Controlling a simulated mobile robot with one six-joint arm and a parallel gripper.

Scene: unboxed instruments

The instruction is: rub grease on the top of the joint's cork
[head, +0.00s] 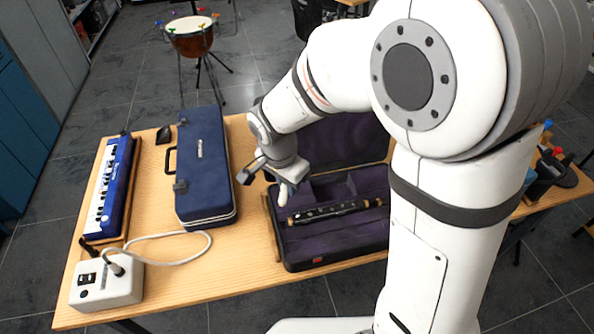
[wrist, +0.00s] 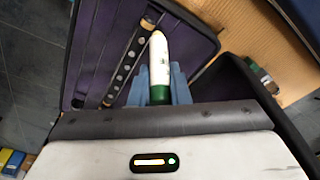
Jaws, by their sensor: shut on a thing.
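The black joint (head: 335,210) lies in the open, purple-lined case (head: 310,258), with a light tan cork at its left end. In the wrist view the joint (wrist: 130,58) runs slantwise, its cork end (wrist: 151,20) at the top. My gripper (wrist: 157,78) has blue fingers shut on a white grease stick (wrist: 159,60) with a green base. The stick's pale tip points toward the cork end and appears close to it; I cannot tell whether they touch. In the head view my gripper (head: 287,182) is above the case's left side, and the stick shows as a small white tip.
A closed blue case (head: 205,170) and a blue melodica (head: 112,190) lie on the wooden table (head: 230,270) at left. A white box (head: 105,283) with a cable stands at the front left. A dark holder (head: 550,172) with colourful items stands at right. A drum (head: 192,36) stands behind.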

